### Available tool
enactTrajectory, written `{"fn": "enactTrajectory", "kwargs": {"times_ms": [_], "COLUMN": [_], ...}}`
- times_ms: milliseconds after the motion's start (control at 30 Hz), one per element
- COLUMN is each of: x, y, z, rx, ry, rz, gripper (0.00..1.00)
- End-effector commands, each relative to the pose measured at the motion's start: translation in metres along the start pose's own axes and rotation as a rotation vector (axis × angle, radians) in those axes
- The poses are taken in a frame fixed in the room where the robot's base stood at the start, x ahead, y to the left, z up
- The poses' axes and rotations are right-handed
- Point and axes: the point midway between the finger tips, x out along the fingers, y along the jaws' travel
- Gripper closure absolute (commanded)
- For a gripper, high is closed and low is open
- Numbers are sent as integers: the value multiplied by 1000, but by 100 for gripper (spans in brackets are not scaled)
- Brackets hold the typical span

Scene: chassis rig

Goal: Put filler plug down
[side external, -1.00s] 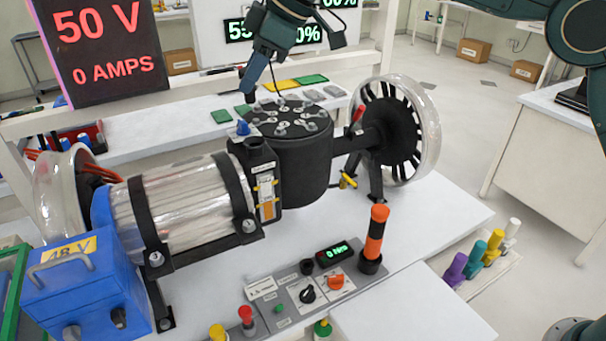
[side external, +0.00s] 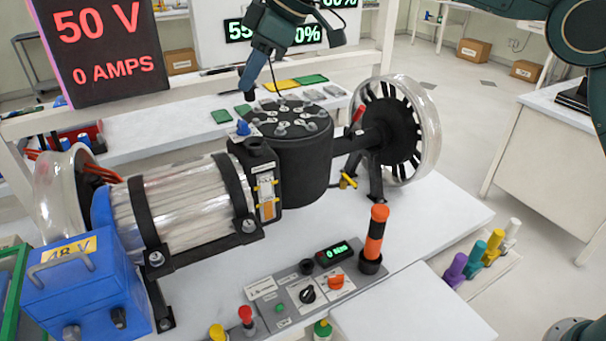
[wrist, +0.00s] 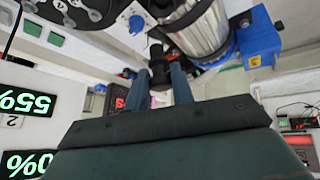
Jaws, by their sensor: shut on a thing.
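My gripper (side external: 246,86) is above the back edge of the black round housing (side external: 290,165) in the side view. It is shut on a small dark piece, apparently the filler plug (side external: 249,96), held in the air apart from the housing. In the wrist view the two blue-grey fingers of my gripper (wrist: 161,82) flank a black piece, which looks like the plug (wrist: 157,64). Its outline there merges with dark parts behind it.
A white back shelf (side external: 185,125) carries green pads (side external: 221,117), a yellow pad (side external: 281,86) and grey pads. A clear-rimmed wheel (side external: 398,130) stands right of the housing. A clear-cased cylinder (side external: 178,205) and blue battery box (side external: 85,280) lie to the left.

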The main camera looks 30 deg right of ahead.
Motion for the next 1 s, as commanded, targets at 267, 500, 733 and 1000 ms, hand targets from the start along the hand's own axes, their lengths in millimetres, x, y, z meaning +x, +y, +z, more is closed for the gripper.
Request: {"fn": "enactTrajectory", "kwargs": {"times_ms": [267,500,733,1000], "x": [9,22,36,47], "y": [0,6,16,33], "z": [2,12,34,94], "rx": [81,218,393,687], "ry": [-14,-38,-68,-118], "rz": [49,133,242,422], "gripper": [98,98,98,98]}}
